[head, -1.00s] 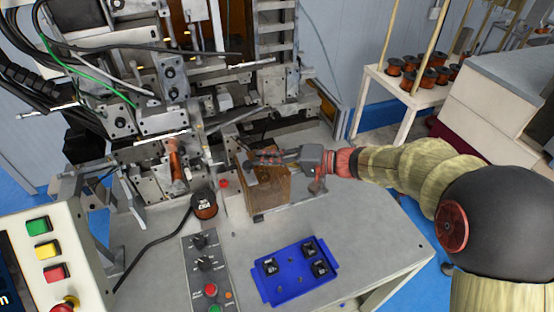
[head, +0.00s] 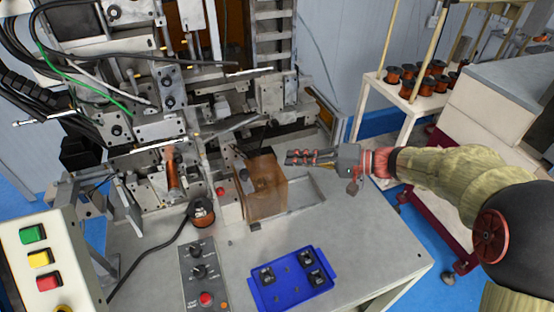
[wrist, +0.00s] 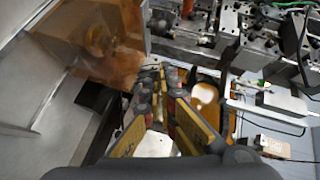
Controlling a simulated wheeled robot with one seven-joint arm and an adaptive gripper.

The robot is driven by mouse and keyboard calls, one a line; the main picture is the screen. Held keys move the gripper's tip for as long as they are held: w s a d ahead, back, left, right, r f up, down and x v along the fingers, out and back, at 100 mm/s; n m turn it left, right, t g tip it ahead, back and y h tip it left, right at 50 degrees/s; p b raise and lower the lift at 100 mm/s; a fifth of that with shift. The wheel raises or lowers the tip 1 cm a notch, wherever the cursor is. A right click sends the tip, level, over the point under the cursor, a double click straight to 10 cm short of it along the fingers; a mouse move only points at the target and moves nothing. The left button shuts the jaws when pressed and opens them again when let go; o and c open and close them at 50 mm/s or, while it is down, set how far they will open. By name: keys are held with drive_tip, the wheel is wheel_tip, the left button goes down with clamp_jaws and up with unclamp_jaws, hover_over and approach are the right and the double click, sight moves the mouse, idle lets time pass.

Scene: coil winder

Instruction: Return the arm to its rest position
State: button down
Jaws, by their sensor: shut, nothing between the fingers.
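My gripper (head: 292,158) is at the right of the coil winder (head: 165,120), above the grey machine table (head: 350,232). Its fingers point left, toward a translucent brown guard box (head: 267,188), and look apart from it. In the wrist view my gripper (wrist: 160,72) has its fingers together and holds nothing. The brown guard (wrist: 95,45) shows at the upper left of that view.
A blue tray (head: 283,297) with several black parts lies at the table front. A control panel (head: 199,262) and a button box (head: 50,245) stand to the left. A rack (head: 405,103) with several copper spools is at the back right. Open space lies between table and rack.

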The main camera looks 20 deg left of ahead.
drive_tip(key=s+d+f+m+g+h, duration=0.1)
drive_tip(key=s+d+f+m+h, duration=0.3)
drive_tip(key=s+d+f+h, duration=0.7)
drive_tip(key=s+d+r+t+h, duration=0.2)
drive_tip(key=s+d+r, duration=0.4)
drive_tip(key=d, duration=0.4)
drive_tip(key=s+d+r+n+t+h, duration=0.1)
drive_tip(key=s+d+r+t+h, duration=0.1)
drive_tip(key=s+d+r+t, duration=0.2)
drive_tip(key=s+d+r, duration=0.3)
drive_tip(key=d, duration=0.2)
drive_tip(key=shift+s+d, duration=0.35)
drive_tip(key=shift+d, duration=0.05)
drive_tip(key=shift+a, duration=0.1)
